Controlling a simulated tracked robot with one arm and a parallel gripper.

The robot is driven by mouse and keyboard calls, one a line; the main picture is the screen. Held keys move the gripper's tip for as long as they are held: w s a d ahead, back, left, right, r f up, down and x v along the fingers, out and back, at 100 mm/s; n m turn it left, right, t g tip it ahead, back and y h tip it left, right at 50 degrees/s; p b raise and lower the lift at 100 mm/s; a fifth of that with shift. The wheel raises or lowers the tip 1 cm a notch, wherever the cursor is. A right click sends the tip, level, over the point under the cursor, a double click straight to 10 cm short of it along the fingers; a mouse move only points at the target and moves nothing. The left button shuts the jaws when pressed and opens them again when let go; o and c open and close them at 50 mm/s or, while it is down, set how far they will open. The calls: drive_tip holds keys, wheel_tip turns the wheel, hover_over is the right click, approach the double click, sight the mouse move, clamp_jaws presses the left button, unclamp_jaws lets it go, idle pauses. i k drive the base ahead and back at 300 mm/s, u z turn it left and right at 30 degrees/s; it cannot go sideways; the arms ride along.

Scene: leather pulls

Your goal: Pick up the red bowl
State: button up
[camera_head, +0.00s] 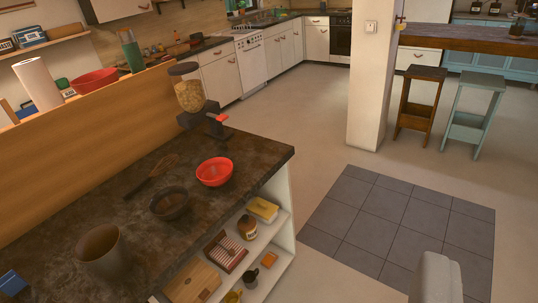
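A small red bowl (214,172) stands upright on the dark worn countertop (125,222), near its right edge. Its inside looks empty. A second, larger red bowl (95,80) sits farther back at the left, behind the wooden panel, with its lower part hidden. I do not make out my gripper's fingers anywhere in this view. Nothing covers the nearer red bowl.
A pale rounded shape (435,280) rises at bottom right, unclear what. The tiled floor (400,220) is clear.

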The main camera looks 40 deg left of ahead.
sight(214, 173)
drive_tip(key=u, duration=0.1)
drive_tip(key=i, duration=1.4)
drive_tip(key=u, duration=0.4)
